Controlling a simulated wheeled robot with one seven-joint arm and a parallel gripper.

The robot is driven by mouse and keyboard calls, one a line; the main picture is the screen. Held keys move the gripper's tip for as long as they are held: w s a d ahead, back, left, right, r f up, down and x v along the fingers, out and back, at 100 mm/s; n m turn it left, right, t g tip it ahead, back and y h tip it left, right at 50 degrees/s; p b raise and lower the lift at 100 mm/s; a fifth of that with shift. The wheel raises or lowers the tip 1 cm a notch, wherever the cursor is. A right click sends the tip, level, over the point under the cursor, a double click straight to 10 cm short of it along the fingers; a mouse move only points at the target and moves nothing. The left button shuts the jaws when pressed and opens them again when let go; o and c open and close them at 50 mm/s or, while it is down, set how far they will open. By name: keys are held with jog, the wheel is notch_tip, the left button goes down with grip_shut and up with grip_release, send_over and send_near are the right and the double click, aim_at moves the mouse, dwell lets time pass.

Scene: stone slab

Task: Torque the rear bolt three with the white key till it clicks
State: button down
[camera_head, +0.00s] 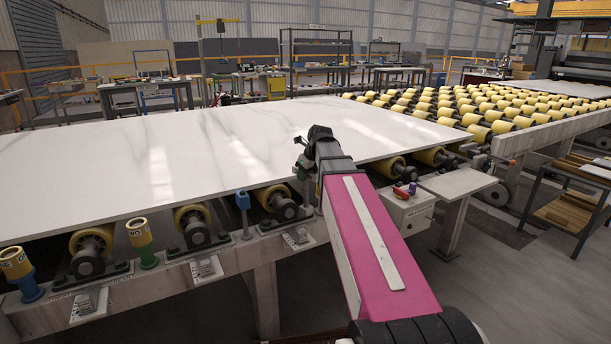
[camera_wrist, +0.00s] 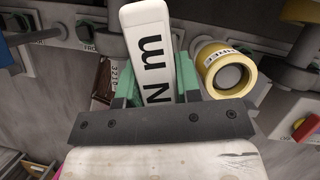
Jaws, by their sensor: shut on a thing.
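My gripper (camera_wrist: 157,80) has green fingers on both sides of a white key (camera_wrist: 147,38) marked "N m", and is shut on it in the wrist view. In the head view my gripper (camera_head: 304,164) is small and partly hidden by my wrist, over the slab's near edge. Bearing blocks (camera_head: 196,233) are bolted along the near rail. I cannot tell which bolt is rear bolt three. A plate with a label beginning "FRO" (camera_wrist: 88,38) shows at the wrist view's upper left.
A white stone slab (camera_head: 150,160) covers the roller line. Yellow cups stand on the rail, one on a blue base (camera_head: 15,262) and one on a green base (camera_head: 139,233). A yellow ring-shaped cup (camera_wrist: 226,70) is right of the key. A control box (camera_head: 408,207) hangs at right.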

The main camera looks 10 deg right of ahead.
jog(key=m+h, duration=0.1)
jog(key=m, duration=0.1)
jog(key=shift+m, duration=0.3)
jog(key=shift+r, duration=0.2)
jog(key=shift+r, duration=1.7)
jog(key=shift+r, duration=2.4)
